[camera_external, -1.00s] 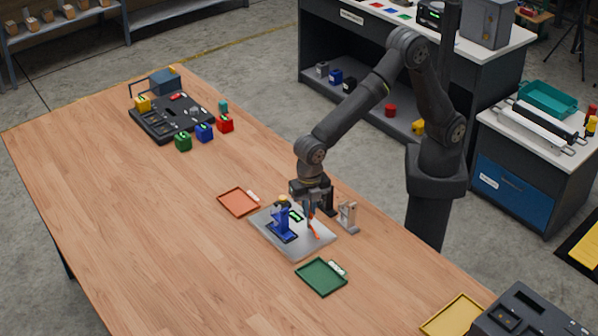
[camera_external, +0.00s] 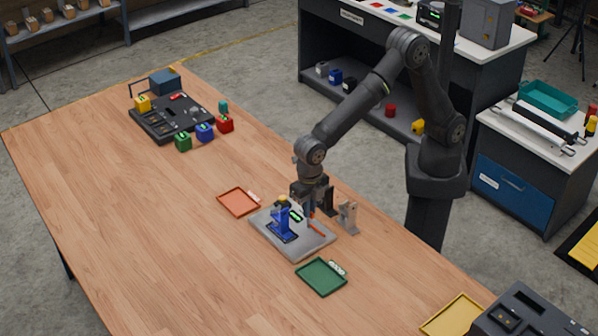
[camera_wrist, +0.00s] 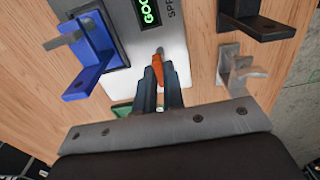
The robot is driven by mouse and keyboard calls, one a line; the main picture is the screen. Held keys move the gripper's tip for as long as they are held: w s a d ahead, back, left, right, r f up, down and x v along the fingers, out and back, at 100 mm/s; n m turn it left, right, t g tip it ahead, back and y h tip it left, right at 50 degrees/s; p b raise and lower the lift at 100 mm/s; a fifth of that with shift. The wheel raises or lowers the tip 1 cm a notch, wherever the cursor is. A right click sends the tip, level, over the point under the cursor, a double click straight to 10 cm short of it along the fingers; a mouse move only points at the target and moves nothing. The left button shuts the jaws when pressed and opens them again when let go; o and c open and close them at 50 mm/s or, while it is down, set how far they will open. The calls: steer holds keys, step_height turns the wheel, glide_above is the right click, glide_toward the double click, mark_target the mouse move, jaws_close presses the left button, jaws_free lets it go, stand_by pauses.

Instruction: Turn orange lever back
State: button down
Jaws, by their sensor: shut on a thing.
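The orange lever (camera_external: 317,228) stands at the right side of a grey metal plate on the wooden table. In the wrist view the lever (camera_wrist: 168,72) shows between my two dark fingers, with its tip near a slot in the plate. My gripper (camera_external: 309,216) points down over the plate and is shut on the lever; it also shows in the wrist view (camera_wrist: 161,80). The grey plate (camera_external: 262,224) carries a green lit display (camera_external: 296,215), partly cut off in the wrist view. The fingers hide part of the lever.
A blue bracket (camera_external: 282,226) stands on the plate left of the lever. A grey metal bracket (camera_external: 348,217) is close on the right. An orange tray (camera_external: 238,202) and a green tray (camera_external: 321,277) lie nearby.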

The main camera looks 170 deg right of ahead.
steer(key=c, duration=1.5)
jaws_free()
steer(key=shift+r, duration=0.15)
step_height(320, 180, up, 17)
steer(key=shift+r, duration=0.15)
step_height(320, 180, down, 18)
steer(key=shift+r, duration=0.2)
